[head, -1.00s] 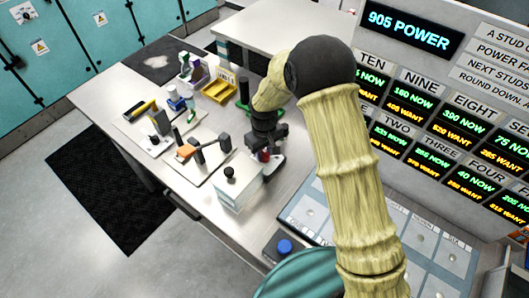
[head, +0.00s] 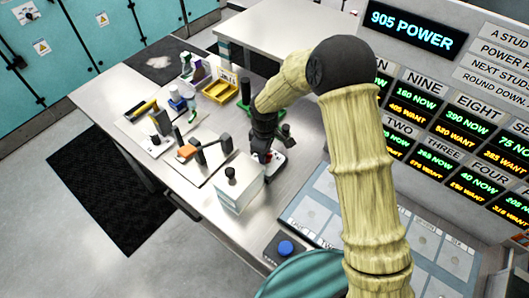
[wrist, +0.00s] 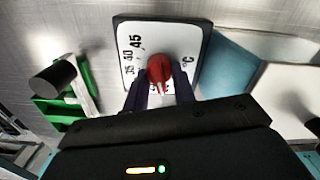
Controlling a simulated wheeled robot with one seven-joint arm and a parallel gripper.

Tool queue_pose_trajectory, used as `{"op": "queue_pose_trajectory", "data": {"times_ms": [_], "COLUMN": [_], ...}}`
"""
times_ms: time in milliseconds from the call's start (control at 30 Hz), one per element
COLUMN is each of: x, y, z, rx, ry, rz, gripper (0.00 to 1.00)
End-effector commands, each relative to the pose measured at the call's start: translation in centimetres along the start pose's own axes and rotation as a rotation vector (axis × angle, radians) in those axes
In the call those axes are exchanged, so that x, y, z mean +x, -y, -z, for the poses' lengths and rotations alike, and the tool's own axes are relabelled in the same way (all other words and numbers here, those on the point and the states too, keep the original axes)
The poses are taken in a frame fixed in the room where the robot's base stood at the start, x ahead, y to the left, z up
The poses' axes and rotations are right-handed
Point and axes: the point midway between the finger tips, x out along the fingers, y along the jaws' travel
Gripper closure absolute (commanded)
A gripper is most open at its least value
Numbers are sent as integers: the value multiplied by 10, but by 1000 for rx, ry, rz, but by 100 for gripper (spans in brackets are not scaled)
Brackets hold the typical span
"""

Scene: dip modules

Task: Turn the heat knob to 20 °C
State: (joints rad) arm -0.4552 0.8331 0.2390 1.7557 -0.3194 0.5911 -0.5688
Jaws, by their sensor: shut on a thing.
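The heat knob (wrist: 158,66) is red with a white pointer line, on a white dial plate (wrist: 181,38) with black numbers. In the wrist view 35, 40 and 45 show to the left of the knob, and a °C mark shows to its right. The pointer line runs toward the bottom of the picture, between my fingers. My gripper (wrist: 160,88) is shut on the knob, one dark finger on each side. The lower dial marks are hidden by the fingers and the gripper body. In the head view my gripper (head: 268,152) is low over the table and mostly hides the dial.
A pale box with a black knob (head: 230,173) stands left of my gripper. Boards with an orange-handled part (head: 187,151) and a yellow tray (head: 219,91) lie farther left and back. A blue button (head: 285,248) is near the front edge. A display wall stands right.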

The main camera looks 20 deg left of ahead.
Motion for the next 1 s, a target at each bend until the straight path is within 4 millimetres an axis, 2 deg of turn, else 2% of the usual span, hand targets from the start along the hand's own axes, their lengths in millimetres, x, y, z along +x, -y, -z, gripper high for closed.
{"op": "queue_pose_trajectory", "data": {"times_ms": [300, 333, 400, 433, 767, 867, 1000], "x": [-2, -2, -1, -1, -2, -9, -29], "y": [-1, -1, -1, -1, -1, -1, -2], "z": [1, 1, 1, 0, 0, 0, 0], "rx": [-3, -3, -2, -2, -1, -1, 1], "ry": [-3, -3, -2, -2, -1, -1, -3], "rz": [-4, -4, -3, -3, -2, -2, -4], "gripper": [97, 68, 54, 52, 52, 52, 52]}}
